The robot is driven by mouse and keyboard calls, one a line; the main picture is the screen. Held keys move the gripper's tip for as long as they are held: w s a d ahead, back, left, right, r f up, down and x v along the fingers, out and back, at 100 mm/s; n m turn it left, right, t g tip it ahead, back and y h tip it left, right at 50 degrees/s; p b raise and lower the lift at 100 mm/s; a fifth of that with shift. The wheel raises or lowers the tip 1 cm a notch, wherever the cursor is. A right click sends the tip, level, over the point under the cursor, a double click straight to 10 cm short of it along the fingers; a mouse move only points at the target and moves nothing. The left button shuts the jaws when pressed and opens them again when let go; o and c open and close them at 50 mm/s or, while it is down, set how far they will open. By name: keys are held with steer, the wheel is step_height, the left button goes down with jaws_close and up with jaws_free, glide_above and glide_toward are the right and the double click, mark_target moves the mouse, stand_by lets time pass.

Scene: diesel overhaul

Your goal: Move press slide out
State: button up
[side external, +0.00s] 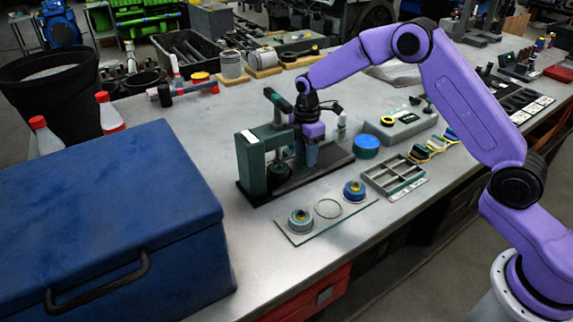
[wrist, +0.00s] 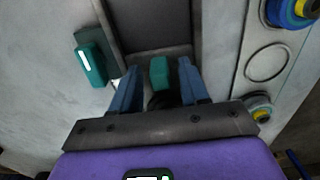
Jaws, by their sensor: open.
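The press (side external: 253,165) has a green frame with a white label and a dark base plate (side external: 335,160) on the bench. My gripper (side external: 303,160) points down among the press parts, close to the green frame. In the wrist view my gripper (wrist: 158,70) is open, its two blue fingers apart. A green block (wrist: 158,74) stands between the fingers, with a gap on each side. A dark round part (wrist: 160,100) shows below it. I cannot tell for sure which part is the press slide. The press's labelled green part (wrist: 92,63) is left of the fingers.
A glass plate (side external: 328,220) with two round parts and a ring lies in front of the press. A large blue box (side external: 100,220) fills the left front.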

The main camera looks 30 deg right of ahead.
jaws_close()
steer(key=shift+d, duration=2.4)
steer(key=shift+d, duration=2.15)
steer(key=shift+d, duration=1.7)
steer(key=shift+c, duration=1.5)
jaws_free()
steer(key=shift+d, duration=0.2)
steer(key=o, duration=0.3)
steer(key=shift+a, duration=0.1)
